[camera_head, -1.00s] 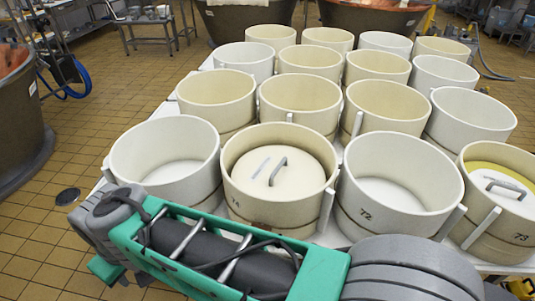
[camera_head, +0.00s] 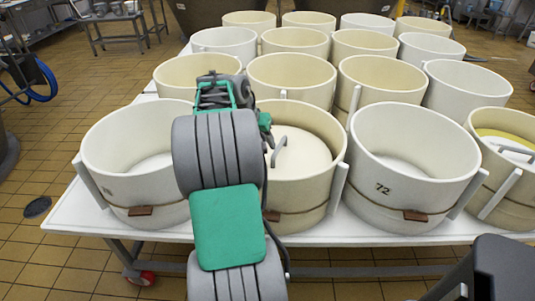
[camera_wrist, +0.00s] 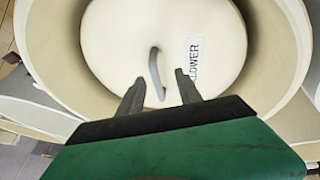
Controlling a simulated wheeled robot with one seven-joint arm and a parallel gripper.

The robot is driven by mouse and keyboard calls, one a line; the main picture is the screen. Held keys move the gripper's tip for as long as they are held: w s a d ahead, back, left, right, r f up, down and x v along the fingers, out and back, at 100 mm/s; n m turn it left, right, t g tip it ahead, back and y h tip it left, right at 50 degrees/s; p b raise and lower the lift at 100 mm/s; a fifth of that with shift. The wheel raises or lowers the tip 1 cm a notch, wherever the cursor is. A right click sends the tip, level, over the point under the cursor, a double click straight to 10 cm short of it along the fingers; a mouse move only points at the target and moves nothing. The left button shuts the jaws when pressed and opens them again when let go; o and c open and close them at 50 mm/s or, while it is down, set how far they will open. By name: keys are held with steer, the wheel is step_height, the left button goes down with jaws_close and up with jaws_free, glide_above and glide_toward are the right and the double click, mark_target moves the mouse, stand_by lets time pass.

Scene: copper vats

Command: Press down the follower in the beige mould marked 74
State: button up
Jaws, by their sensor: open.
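The beige mould (camera_head: 305,195) is second from the left in the front row; my arm covers its left part and its number. Its pale round follower (camera_head: 305,148), with a grey bar handle (camera_head: 279,152), sits inside below the rim. In the wrist view the follower (camera_wrist: 115,40) fills the middle, with its handle (camera_wrist: 154,68) and a label partly hidden by a finger, reading "LOWER". My gripper (camera_wrist: 158,84) is open and empty; its fingertips show either side of the handle's lower part. I cannot tell its height above the follower.
The white mould marked 72 (camera_head: 400,185) stands close on the right, a white mould (camera_head: 125,165) on the left. Several more moulds fill the white table (camera_head: 345,243) behind.

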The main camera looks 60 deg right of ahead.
mark_target(275, 153)
steer(key=shift+s+d+f+m, duration=0.3)
steer(key=shift+s+d+f, duration=0.45)
steer(key=shift+d, duration=0.1)
steer(key=b+x, duration=0.1)
steer(key=x, duration=0.5)
steer(key=shift+s+d+f, duration=0.1)
steer(key=shift+d+f, duration=0.1)
steer(key=shift+f, duration=0.1)
steer(key=shift+c, duration=0.3)
jaws_close()
